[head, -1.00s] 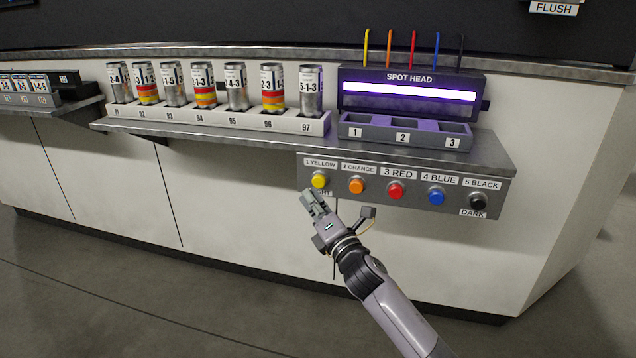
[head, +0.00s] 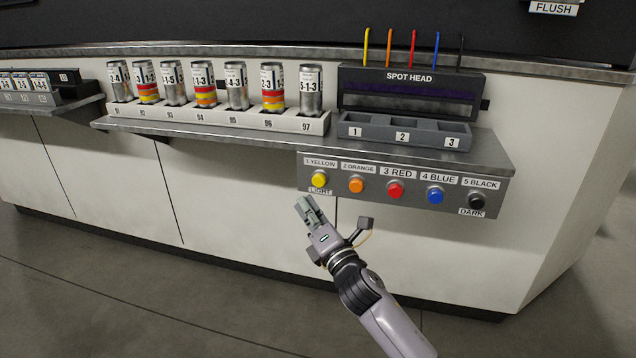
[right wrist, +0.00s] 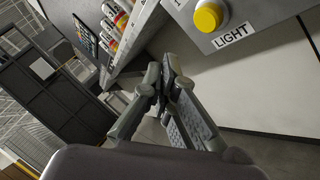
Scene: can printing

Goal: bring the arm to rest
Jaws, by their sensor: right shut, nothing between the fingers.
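My right gripper (head: 304,203) is shut and empty, in front of the white cabinet, below and a little left of the yellow button (head: 319,179) and apart from it. The gripper fingers also show in the right wrist view (right wrist: 163,78), pressed together at the tips, with the yellow button (right wrist: 208,17) and its LIGHT label at the upper right. My right arm (head: 362,285) reaches up from the lower right of the head view. My left gripper is not in the frames.
The button panel (head: 405,198) hangs under the grey shelf edge (head: 480,157). The spot head (head: 411,78), its light strip dark, stands above the empty numbered slots (head: 402,145). Several cans (head: 204,84) stand in the rack (head: 268,121) to the left. The floor in front is clear.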

